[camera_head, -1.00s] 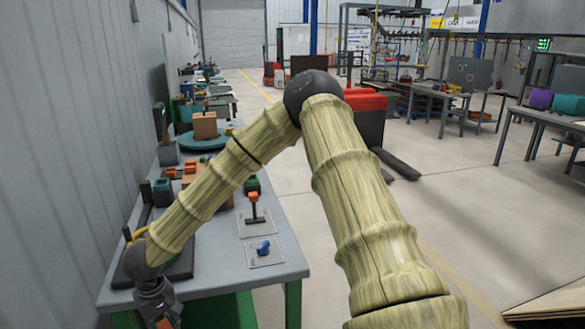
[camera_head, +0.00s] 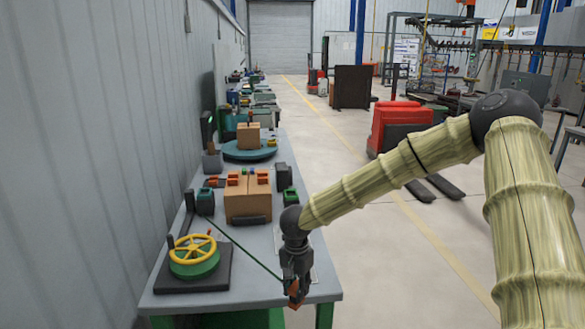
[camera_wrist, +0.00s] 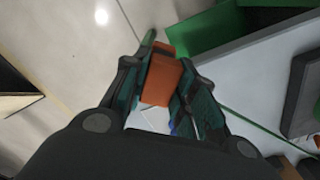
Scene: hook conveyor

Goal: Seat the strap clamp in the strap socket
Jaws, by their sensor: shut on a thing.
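My gripper (camera_head: 294,284) is shut on the orange strap clamp (camera_head: 293,293), over the front right part of the bench. In the wrist view, the clamp (camera_wrist: 160,78) sits between the fingers. A thin green strap (camera_head: 243,248) runs taut from beside a dark green block (camera_head: 205,203) at the box's left down to the gripper. Another dark green block (camera_head: 290,197) stands to the right of the cardboard box (camera_head: 247,207). I cannot tell which part is the strap socket. A bit of blue (camera_wrist: 172,128) shows below the clamp in the wrist view.
A teal turntable (camera_head: 250,152) with a box is farther back. A grey wall borders the left.

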